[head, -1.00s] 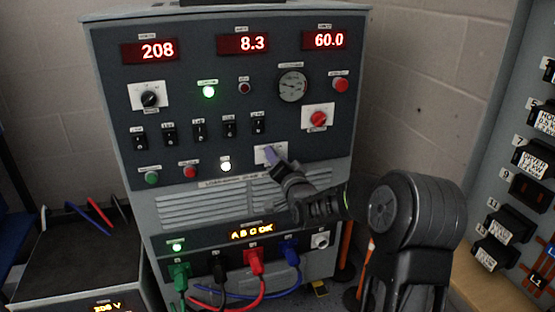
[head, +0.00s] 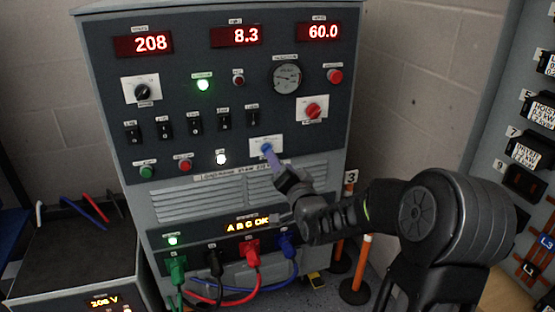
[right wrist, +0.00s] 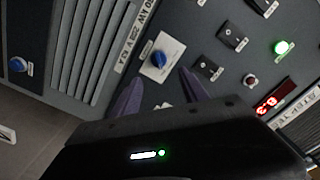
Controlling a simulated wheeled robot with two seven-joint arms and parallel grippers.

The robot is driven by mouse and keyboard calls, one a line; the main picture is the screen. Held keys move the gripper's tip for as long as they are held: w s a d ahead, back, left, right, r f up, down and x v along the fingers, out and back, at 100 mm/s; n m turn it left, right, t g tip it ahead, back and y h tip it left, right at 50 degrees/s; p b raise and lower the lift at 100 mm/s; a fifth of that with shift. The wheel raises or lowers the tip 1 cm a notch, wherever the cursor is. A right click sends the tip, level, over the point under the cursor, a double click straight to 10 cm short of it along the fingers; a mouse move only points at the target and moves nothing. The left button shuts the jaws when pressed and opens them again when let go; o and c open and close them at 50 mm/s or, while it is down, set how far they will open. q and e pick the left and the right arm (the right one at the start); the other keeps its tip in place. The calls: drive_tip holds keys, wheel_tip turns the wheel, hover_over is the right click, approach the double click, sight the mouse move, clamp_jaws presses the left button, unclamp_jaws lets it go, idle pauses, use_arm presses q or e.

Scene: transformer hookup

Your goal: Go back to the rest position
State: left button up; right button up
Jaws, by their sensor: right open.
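My right gripper (head: 274,160) is in front of the grey transformer cabinet (head: 330,150), just below a blue knob (head: 266,148) on a white plate. In the right wrist view the two purple fingers (right wrist: 160,95) are apart with nothing between them. The blue knob (right wrist: 159,59) sits beyond the fingertips, free of them. From the head view I cannot tell how large the gap to the panel is. My left gripper is not in view.
Green, black, red and blue plugs with cables (head: 252,253) hang at the cabinet's lower front. A dark-topped box (head: 75,250) stands at left. Orange posts (head: 358,262) stand right of the cabinet. A breaker panel (head: 497,165) is at far right.

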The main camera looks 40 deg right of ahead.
idle(0.6)
drive_tip(key=s+a+f+n+g+y, duration=0.2)
drive_tip(key=a+f+g, duration=0.1)
drive_tip(key=a+f, duration=0.55)
drive_tip(key=s+a+f+n+g+y, duration=0.25)
drive_tip(key=a+f, duration=0.25)
drive_tip(key=f, duration=0.7)
drive_tip(key=s+a+f+n+g+y, duration=0.25)
drive_tip(key=a+f, duration=0.35)
drive_tip(key=f, duration=0.4)
drive_tip(key=s+a+f+n+g+y, duration=0.25)
drive_tip(key=s+a+f+g, duration=0.25)
drive_tip(key=s+a+f, duration=0.6)
drive_tip(key=s+a+f+n+g, duration=0.2)
drive_tip(key=s+a+f+g, duration=0.15)
drive_tip(key=s+a, duration=0.75)
wheel_tip(320, 180, up, 19)
drive_tip(key=d+p, duration=0.1)
drive_tip(key=p, duration=1.8)
drive_tip(key=shift+d, duration=0.25)
drive_tip(key=shift+y, duration=0.25)
